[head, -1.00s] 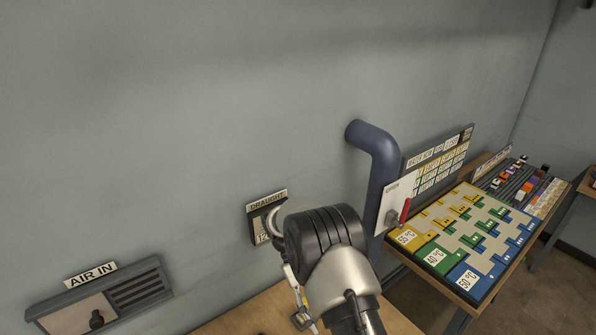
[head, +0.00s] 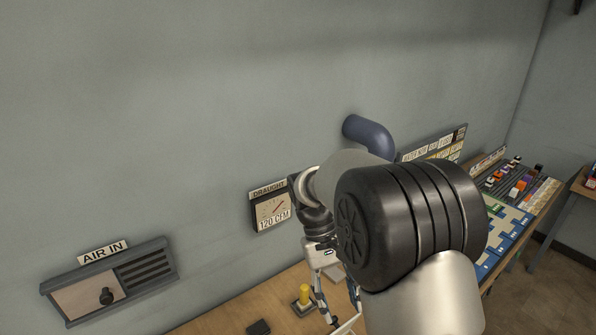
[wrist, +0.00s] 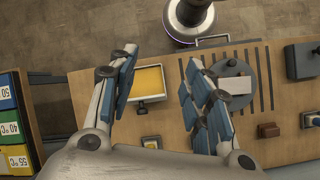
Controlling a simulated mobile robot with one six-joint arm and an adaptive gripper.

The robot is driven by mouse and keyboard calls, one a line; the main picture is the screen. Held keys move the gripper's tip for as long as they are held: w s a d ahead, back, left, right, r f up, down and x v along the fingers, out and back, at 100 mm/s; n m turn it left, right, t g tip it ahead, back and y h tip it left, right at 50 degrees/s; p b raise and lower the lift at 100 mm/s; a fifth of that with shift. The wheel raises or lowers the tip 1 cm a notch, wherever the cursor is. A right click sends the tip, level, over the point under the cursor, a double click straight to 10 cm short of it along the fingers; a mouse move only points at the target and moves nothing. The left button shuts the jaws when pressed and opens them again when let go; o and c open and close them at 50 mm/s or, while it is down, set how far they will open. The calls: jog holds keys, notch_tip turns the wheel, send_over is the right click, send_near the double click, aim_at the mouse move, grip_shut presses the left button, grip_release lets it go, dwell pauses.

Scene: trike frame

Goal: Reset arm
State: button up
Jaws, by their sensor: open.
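My gripper (wrist: 158,88) is open and empty in the wrist view, its two blue-padded fingers spread wide above a wooden table (wrist: 265,150). In the head view my gripper (head: 335,290) hangs low over the wooden bench, partly hidden by my own arm. Between the fingers in the wrist view lies a small tray with a yellow inside (wrist: 149,78). A round grey disc (wrist: 233,83) with a pale block on it shows beside the right finger.
A small yellow post (head: 304,293) and a dark block (head: 258,327) stand on the bench. On the wall are the AIR IN panel (head: 110,280), the DRAUGHT gauge (head: 273,206) and a blue pipe (head: 370,134).

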jog(key=s+d+r+m+t+y+b, duration=0.1)
jog(key=s+d+r+t+b, duration=0.15)
jog(key=s, duration=0.25)
jog(key=s+d+r+t+y+b, duration=0.1)
jog(key=s+r+t+b, duration=0.1)
jog(key=s+r, duration=0.2)
jog(key=s+d+f+t+b, duration=0.1)
jog(key=s+t, duration=0.1)
jog(key=s, duration=0.3)
jog(key=s+d+f+m+t+y+b, duration=0.1)
jog(key=s+f+t+b, duration=0.1)
jog(key=s, duration=0.3)
jog(key=shift+s+m+t, duration=0.3)
jog(key=shift+t, duration=0.25)
